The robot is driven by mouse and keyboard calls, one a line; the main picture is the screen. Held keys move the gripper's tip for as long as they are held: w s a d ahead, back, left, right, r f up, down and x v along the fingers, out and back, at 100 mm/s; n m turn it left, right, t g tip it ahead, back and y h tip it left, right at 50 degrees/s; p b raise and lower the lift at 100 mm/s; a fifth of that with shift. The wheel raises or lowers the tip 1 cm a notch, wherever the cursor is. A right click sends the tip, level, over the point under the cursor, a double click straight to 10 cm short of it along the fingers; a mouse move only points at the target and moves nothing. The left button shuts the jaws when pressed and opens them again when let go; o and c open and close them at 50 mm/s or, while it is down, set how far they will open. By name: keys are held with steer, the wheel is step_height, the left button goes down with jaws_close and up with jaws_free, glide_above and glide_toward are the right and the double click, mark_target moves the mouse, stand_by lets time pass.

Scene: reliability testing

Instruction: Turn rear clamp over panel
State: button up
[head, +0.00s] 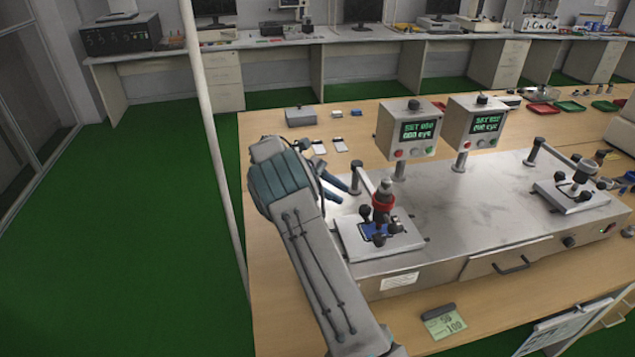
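A light metal fixture plate (350,238) sits at the left end of the grey test bench. A blue panel (372,230) lies on it, partly covered. Small black clamp knobs stand around the panel; one rear clamp knob (365,212) is at its far left, and a front one (379,239) is nearer. A press head with a red ring (383,202) hangs over the panel from an arm on a post and hides part of it. My gripper (340,191) is left of the fixture, behind its left edge. Its two dark fingers look apart and empty. They do not touch the clamps.
Two display boxes on posts, one on the left (407,129) and one on the right (474,122), stand behind the fixture. A second fixture (570,195) is at the bench's right end. The bench top (470,215) between the fixtures is clear. A green label card (444,322) lies in front.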

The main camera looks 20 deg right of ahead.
steer(key=v, duration=0.6)
stand_by(0.4)
